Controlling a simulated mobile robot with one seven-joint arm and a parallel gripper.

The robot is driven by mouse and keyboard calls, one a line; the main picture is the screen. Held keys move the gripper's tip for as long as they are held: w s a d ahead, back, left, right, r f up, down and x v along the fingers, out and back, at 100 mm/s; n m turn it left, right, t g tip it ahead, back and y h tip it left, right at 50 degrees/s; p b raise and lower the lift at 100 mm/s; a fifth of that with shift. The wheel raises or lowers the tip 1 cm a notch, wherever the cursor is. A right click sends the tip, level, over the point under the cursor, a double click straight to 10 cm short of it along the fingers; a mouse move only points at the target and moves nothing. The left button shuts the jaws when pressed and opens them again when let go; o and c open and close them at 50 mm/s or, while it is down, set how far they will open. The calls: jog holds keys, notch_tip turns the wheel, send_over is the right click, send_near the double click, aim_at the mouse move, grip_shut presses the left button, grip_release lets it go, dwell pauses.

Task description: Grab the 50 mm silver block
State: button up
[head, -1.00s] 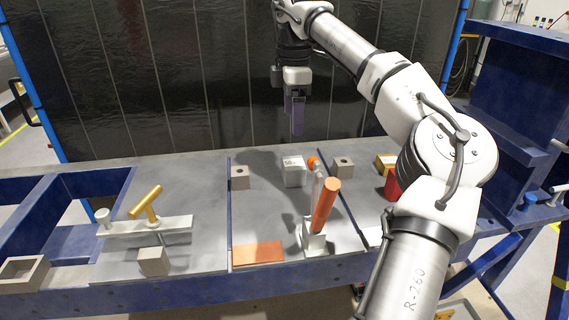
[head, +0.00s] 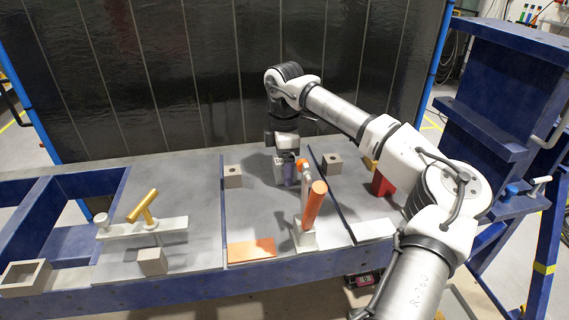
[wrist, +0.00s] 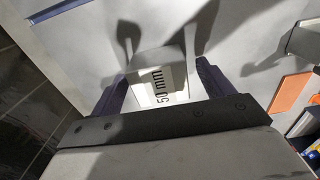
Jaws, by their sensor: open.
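The silver block (wrist: 160,80) shows in the wrist view with "50 mm" printed on its face. It sits between the two dark fingers of my gripper (wrist: 165,88), which are open on either side of it. I cannot tell whether either finger touches it. In the head view the block (head: 279,172) stands on the grey table and is mostly hidden behind my gripper (head: 288,178).
An orange-handled clamp (head: 312,210) stands just right and in front of the block. An orange plate (head: 252,250) lies in front. A red part (head: 382,184) stands further right.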

jog(key=shift+f, duration=0.3)
jog(key=c, duration=1.3)
jog(key=shift+r, duration=0.1)
jog(key=shift+c, duration=0.2)
